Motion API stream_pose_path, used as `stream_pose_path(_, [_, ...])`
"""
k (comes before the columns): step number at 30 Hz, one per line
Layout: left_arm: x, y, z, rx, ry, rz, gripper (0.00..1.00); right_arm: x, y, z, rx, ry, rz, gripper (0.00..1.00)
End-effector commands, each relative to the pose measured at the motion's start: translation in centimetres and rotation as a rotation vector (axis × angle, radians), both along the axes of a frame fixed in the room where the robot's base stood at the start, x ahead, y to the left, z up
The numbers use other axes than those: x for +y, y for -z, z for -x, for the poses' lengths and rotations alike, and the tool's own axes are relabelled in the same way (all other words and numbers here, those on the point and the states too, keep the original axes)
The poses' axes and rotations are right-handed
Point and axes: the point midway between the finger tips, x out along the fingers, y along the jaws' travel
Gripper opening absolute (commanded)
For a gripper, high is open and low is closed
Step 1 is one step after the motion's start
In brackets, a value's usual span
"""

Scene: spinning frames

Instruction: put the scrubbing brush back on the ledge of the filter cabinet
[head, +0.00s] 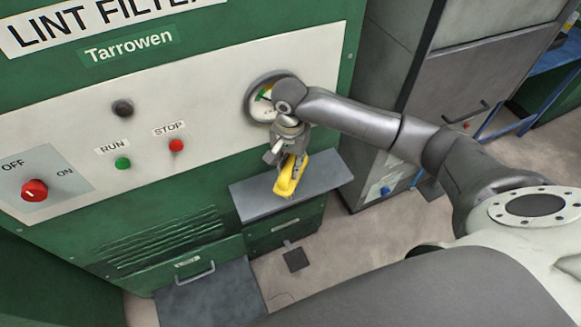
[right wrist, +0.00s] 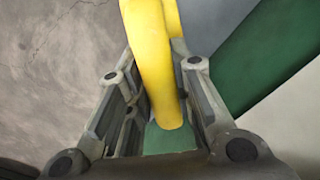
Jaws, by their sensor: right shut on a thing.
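The scrubbing brush (head: 290,178) is yellow and hangs from my right gripper (head: 286,155) in the head view. The right gripper is shut on it; in the right wrist view its yellow handle (right wrist: 150,60) runs between the two fingers (right wrist: 160,110). The filter cabinet (head: 215,100) is green with a pale control panel. Its grey ledge (head: 255,203) juts out low at the right, and in the head view the brush overlaps it. I cannot tell the gap between brush and ledge. The bristles are not clearly seen. My left gripper is not in view.
A round gauge (head: 258,100) is just behind my right wrist. A red switch (head: 35,190) and several buttons are on the panel. A grey cabinet (head: 465,75) stands at the right. A drawer-like flap with a handle (head: 195,273) is low down. The ledge top looks clear.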

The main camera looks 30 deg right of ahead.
Motion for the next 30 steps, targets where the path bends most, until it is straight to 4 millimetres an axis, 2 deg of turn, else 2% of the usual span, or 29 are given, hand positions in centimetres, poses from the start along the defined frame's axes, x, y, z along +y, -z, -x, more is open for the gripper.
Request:
stream_pose_path(3, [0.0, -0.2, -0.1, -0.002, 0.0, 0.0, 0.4, -0.5, 1.2, -1.0, -0.001, 0.001, 0.001, 0.03])
stream_pose_path(11, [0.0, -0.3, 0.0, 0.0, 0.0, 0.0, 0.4, -1.0, 2.5, -1.9, -0.001, 0.0, 0.001, 0.03])
stream_pose_path(18, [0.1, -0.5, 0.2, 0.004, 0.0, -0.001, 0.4, -1.0, 5.5, -1.9, 0.0, -0.001, 0.001, 0.03])
stream_pose_path(29, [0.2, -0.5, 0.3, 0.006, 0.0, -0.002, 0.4, -1.0, 5.9, -1.9, -0.001, -0.002, 0.0, 0.03])
stream_pose_path(30, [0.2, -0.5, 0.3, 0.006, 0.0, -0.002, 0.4, -1.0, 6.0, -1.9, -0.002, -0.002, 0.001, 0.23])
